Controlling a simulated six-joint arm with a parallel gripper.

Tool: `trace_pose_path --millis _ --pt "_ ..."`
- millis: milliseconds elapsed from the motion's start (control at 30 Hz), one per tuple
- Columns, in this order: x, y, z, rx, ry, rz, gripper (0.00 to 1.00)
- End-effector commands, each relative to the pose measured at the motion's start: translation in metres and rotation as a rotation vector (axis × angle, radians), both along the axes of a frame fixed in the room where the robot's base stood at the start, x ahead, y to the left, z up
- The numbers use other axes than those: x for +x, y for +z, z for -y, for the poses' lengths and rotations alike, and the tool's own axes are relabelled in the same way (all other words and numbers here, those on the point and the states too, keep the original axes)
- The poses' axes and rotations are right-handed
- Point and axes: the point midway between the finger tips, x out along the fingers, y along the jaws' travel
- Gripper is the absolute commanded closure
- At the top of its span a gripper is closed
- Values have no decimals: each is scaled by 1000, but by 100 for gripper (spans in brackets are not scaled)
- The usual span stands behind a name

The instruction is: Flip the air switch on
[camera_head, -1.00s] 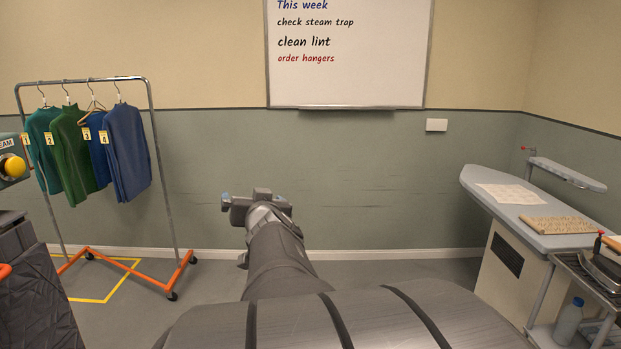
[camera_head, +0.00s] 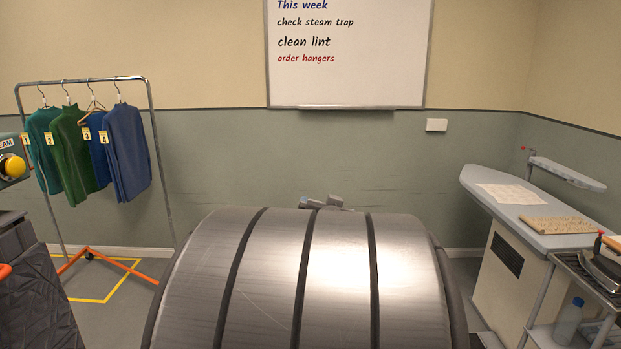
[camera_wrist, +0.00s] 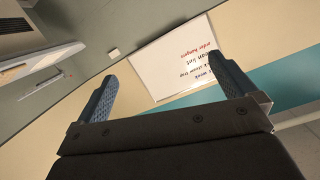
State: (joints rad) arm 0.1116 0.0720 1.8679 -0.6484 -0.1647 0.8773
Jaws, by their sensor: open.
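No switch labelled air can be read in either view. A small blank white plate (camera_head: 436,125) is on the wall right of the whiteboard; it also shows in the wrist view (camera_wrist: 114,52). A small red part (camera_head: 523,149) sits by the raised arm of the pressing table; I cannot tell what it is. My gripper (camera_wrist: 165,70) is open, with two blue pads wide apart and nothing between them. In the head view only a bit of its end shows above my large arm link, which hides the rest.
The pressing table (camera_head: 488,203) with its side shelf stands at the right. A clothes rail (camera_head: 160,160) with several garments stands at the left, beside a yellow steam button (camera_head: 14,166). A whiteboard (camera_head: 350,85) hangs behind. My arm hides the middle floor.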

Motion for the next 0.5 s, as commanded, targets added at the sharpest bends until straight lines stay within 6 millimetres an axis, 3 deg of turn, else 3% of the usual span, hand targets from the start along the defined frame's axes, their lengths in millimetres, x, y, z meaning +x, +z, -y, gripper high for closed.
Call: trace_pose_path --millis 367,500 --pt "1 -1 6 1 -12 -4 0" --pt "1 -2 6 1 -12 -4 26"
